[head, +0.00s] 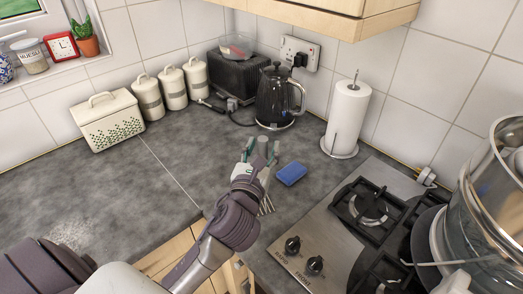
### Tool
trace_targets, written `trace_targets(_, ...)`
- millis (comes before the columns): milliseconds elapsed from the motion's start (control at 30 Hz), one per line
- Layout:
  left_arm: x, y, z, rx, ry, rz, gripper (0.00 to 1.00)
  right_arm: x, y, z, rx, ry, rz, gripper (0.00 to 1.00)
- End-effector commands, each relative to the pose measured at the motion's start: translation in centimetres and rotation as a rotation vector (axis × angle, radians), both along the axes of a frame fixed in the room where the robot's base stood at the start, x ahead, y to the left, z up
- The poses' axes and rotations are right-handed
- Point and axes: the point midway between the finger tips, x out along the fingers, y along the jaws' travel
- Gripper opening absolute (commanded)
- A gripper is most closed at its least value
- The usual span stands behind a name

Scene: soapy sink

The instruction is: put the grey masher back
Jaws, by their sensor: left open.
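A grey utensil, seemingly the masher (266,204), lies on the dark worktop partly under my left gripper (260,152). Its thin prongs show to the right of my wrist, near the worktop's front edge. A grey end shows between my fingertips, and the middle is hidden by the gripper. My left gripper is open, its fingers on either side of that grey end; I cannot tell whether they touch it. My right gripper is not in view.
A blue sponge (291,173) lies just right of the gripper. A black kettle (272,98), paper towel roll (348,112) and gas hob (325,225) stand beyond and to the right. Stacked pots (490,215) fill the right edge. The left worktop is clear before the bread bin (107,122).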

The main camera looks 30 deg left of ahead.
Motion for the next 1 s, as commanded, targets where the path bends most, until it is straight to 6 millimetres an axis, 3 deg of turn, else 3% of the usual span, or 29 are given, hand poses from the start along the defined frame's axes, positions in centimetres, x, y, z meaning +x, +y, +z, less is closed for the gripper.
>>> trace_targets(167,-1.1,-0.3,0.1,0.000,0.000,-0.001,0.49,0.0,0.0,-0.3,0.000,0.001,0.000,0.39)
trace_targets(400,-6.1,-1.6,-0.1,-0.002,0.001,-0.002,0.49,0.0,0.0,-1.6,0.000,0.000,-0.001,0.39)
trace_targets(600,-9.7,-2.4,0.6,-0.003,0.007,0.003,0.49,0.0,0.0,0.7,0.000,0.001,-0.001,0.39)
trace_targets(800,-11.3,-2.9,0.5,0.000,0.002,0.002,0.49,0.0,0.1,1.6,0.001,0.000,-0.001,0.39)
trace_targets(1000,-11.6,-3.0,0.4,-0.001,-0.001,0.000,0.49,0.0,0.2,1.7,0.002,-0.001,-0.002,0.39)
